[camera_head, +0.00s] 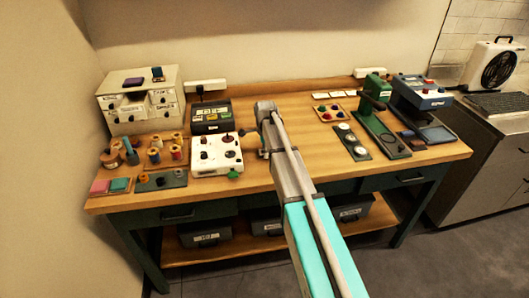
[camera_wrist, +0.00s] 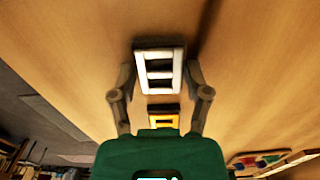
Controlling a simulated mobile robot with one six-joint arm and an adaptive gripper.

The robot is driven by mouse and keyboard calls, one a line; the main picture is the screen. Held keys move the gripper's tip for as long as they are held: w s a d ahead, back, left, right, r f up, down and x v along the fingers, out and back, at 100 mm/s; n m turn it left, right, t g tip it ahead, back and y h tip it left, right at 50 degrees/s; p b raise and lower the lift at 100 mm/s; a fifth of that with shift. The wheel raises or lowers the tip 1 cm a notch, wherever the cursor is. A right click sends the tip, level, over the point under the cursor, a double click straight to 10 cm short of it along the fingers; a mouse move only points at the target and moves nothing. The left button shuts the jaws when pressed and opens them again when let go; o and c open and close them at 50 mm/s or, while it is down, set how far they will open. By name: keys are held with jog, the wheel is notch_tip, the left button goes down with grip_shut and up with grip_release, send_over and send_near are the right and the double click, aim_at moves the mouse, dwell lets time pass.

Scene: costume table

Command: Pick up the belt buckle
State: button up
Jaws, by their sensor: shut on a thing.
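My gripper (camera_wrist: 160,72) has one finger on each side of a pale, silvery rectangular buckle (camera_wrist: 158,70) with dark slots, and is shut on it. The buckle shows face-on in the wrist view over the wooden tabletop. I cannot tell whether it touches the wood or is raised. A smaller yellow-framed piece (camera_wrist: 164,117) shows between the fingers, nearer the palm. In the head view my gripper (camera_head: 264,138) is at the middle of the table, and the buckle is hidden there.
A white control box (camera_head: 217,160) and a dark box (camera_head: 211,117) are left of my gripper. Spools (camera_head: 154,155) and a drawer cabinet (camera_head: 127,116) stand farther left. A green press (camera_head: 383,138) and a blue-white machine (camera_head: 421,92) are right. Bare wood (camera_head: 315,150) lies between.

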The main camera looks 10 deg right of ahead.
jog(key=shift+r, duration=0.15)
notch_tip(320, 180, up, 3)
jog(key=p, duration=0.3)
jog(key=s+d+r+p, duration=0.1)
jog(key=s+r+p, duration=0.8)
jog(key=s, duration=0.5)
jog(key=shift+r+p, duration=0.3)
jog(key=shift+p, duration=0.2)
jog(key=shift+d, duration=0.1)
